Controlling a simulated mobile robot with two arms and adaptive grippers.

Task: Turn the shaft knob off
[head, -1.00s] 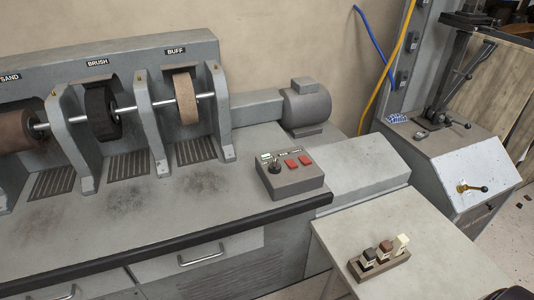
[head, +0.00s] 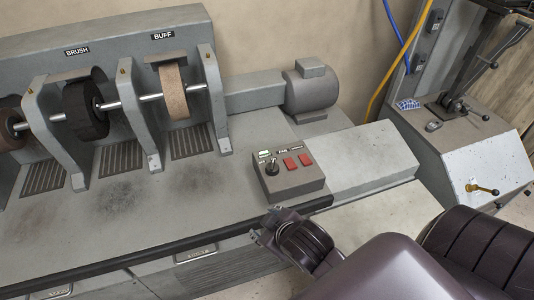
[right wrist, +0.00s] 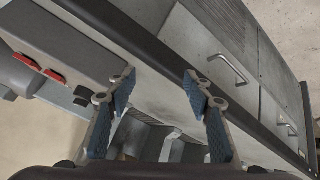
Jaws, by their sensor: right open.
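The shaft knob (head: 272,168) is a small black knob at the left end of the grey control box (head: 292,184), which sits on the machine's bench. The knob also shows at the left of the right wrist view (right wrist: 83,95). My right gripper (head: 262,226) is in front of the box, near the bench's dark front edge, apart from the knob. In the right wrist view its two blue-padded fingers (right wrist: 158,88) are spread and empty, with the knob to the left of them. My left gripper is not in view.
Two red switches (head: 298,161) sit on the box beside the knob. The brush wheel (head: 86,108) and buff wheel (head: 174,92) stand on a shaft at the left, and a grey motor (head: 311,92) behind the box. The bench left of the box is clear.

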